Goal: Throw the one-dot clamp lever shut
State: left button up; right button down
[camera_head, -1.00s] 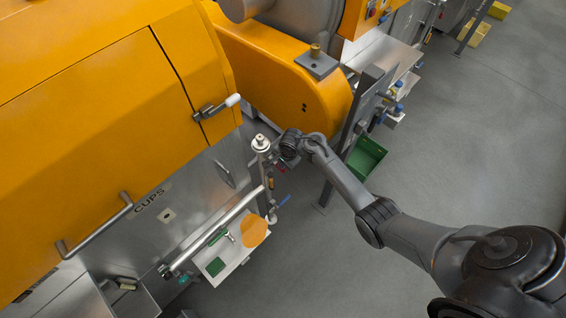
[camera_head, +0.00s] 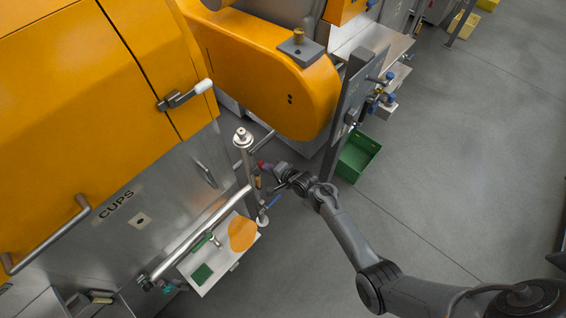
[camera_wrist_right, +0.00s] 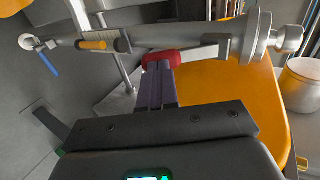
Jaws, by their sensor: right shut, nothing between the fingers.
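A lever with a red grip (camera_wrist_right: 162,59) and a flat metal bar is on the upright metal pipe (camera_wrist_right: 185,33) in the right wrist view. The red grip also shows in the head view (camera_head: 263,166). An orange-gripped lever (camera_wrist_right: 92,44) lies along the same pipe. I see no dot marks on either lever, so I cannot tell which is the one-dot lever. My right gripper (camera_wrist_right: 157,76) is shut and empty, its fingertips right at the red grip. Whether they touch it is unclear. In the head view my right gripper (camera_head: 281,183) is beside the pipe. My left gripper is out of view.
A blue handle (camera_head: 273,201) is low on the pipe. A white tray (camera_head: 220,267) with green and orange pieces stands below. The orange machine (camera_head: 75,85) fills the left. A grey post (camera_head: 340,125) and green bin (camera_head: 358,158) are to the right; open floor lies beyond.

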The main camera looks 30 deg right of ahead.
jog(key=f+t+b, duration=0.1)
jog(key=b, duration=0.2)
jog(key=w+f+t+y+b, duration=0.1)
jog(key=t+b, duration=0.1)
jog(key=b, duration=0.1)
jog(key=w+a+f+t+b, duration=0.1)
jog(key=t+b, duration=0.1)
jog(key=b, duration=0.1)
jog(key=shift+f+y, duration=0.25)
jog(key=shift+y, duration=0.05)
jog(key=shift+w+r+t+b, duration=0.1)
jog(key=shift+w+t+b, duration=0.3)
jog(key=shift+b, duration=0.5)
jog(key=shift+s, duration=0.1)
jog(key=shift+s+r, duration=0.1)
